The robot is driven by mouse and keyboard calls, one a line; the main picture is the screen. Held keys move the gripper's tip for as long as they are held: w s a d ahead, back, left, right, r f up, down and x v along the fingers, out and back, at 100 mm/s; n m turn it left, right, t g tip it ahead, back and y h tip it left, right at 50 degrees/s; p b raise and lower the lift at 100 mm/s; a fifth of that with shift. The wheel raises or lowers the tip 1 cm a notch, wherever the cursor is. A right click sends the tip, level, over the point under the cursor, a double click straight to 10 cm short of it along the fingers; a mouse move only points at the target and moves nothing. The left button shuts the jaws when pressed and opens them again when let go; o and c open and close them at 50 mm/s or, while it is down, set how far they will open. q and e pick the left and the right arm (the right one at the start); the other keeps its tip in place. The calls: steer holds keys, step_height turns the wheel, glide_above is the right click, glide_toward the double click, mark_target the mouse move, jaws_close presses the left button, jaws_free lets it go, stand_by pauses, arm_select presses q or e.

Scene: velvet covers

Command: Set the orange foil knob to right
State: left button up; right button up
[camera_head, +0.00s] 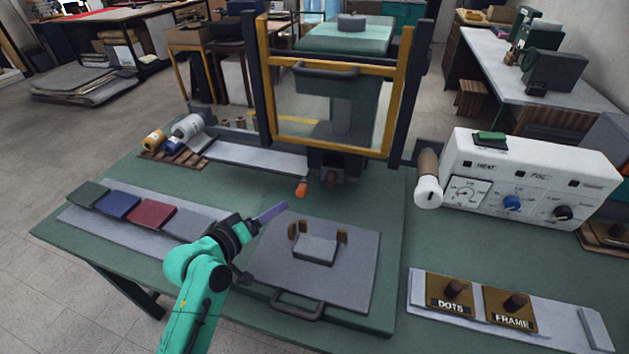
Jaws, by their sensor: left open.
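A small orange knob (302,188) shows below the press frame, above the green bench, left of a brown knob-like part (331,180). I cannot read which way it is set. My left gripper (250,250) is dark, on a teal arm, and is open at the left edge of the grey press plate. It is in front of the orange knob and to its left, well apart from it. A thin purple strip (271,213) sticks out beside the gripper; I cannot tell what it belongs to. My right gripper does not show.
The yellow-edged press frame (262,80) rises behind the knob. A metal fixture (315,247) stands on the plate. A white control box (540,160) with a blue knob (512,202) and black knob (562,212) is at the right. Colored cover pieces (120,205) lie at the left.

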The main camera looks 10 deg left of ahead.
mark_target(298, 194)
arm_select(q)
steer(key=x, duration=0.1)
steer(key=p+x, duration=0.1)
steer(key=x, duration=0.3)
steer(key=shift+w+r, duration=0.2)
steer(key=shift+r, duration=0.15)
steer(key=x, duration=0.6)
steer(key=shift+w+f+p, duration=0.1)
steer(key=shift+f+p, duration=0.15)
steer(key=shift+p, duration=0.15)
steer(key=shift+w+d, duration=0.15)
steer(key=shift+w, duration=0.05)
steer(key=shift+f, duration=0.1)
jaws_close()
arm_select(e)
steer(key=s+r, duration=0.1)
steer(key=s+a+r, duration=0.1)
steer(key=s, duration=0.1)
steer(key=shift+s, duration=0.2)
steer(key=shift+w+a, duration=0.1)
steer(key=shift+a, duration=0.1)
